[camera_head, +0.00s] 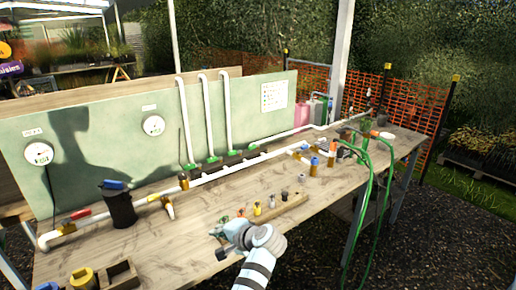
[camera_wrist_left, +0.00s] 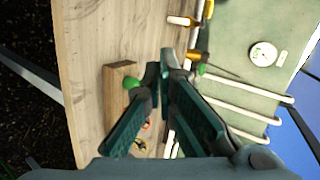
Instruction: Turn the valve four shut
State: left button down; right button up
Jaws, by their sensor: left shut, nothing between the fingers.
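A white pipe (camera_head: 222,175) runs along the wooden bench with several valves on it. A red-handled valve (camera_head: 78,214) is near its left end, and a brass fitting (camera_head: 183,181) is farther along. Green valves (camera_head: 213,160) sit at the feet of the upright white pipes. More valves with blue and orange parts (camera_head: 315,166) are at the right. I cannot read which is valve four. My left gripper (camera_head: 220,236) is over the bench's front edge, apart from the valves; its fingers (camera_wrist_left: 166,68) are together and empty in the left wrist view. My right gripper is not in view.
A wooden rack (camera_head: 282,208) holds small fittings near the front edge; it also shows in the wrist view (camera_wrist_left: 116,95). A black canister (camera_head: 120,208) stands at the left. A green panel with gauges (camera_head: 153,125) is behind. Green hoses (camera_head: 368,185) hang at the right.

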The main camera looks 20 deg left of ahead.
aim_at(253, 147)
jog(key=i, duration=2.1)
jog(key=u, duration=0.1)
